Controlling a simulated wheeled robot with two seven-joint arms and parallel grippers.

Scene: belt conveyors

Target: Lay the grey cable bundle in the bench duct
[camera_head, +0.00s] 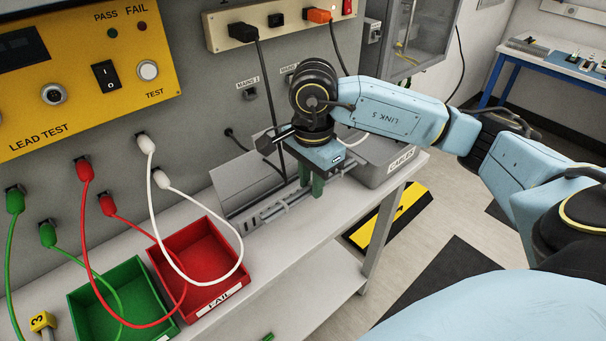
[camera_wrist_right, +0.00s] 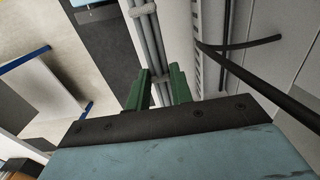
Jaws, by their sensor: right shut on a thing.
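The grey cable bundle (camera_head: 292,202) is a set of straight grey cables with ties around it, near the back of the bench. In the right wrist view the bundle (camera_wrist_right: 157,45) runs between the green fingers of my right gripper (camera_wrist_right: 160,88). In the head view my right gripper (camera_head: 311,183) points down, shut on the bundle. The slotted bench duct (camera_head: 245,223) runs along the bundle; its slotted wall (camera_wrist_right: 197,50) is close beside it. I cannot tell whether the bundle is inside the duct. Only a small green tip, possibly my left gripper (camera_head: 268,337), shows at the bottom edge.
A red FAIL bin (camera_head: 205,290) and a green bin (camera_head: 95,310) stand at the left, with test leads looping over them. A grey CABLES bin (camera_head: 385,172) is right of my gripper. A black mains cable (camera_head: 270,110) hangs behind the duct. The bench front (camera_head: 330,230) is clear.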

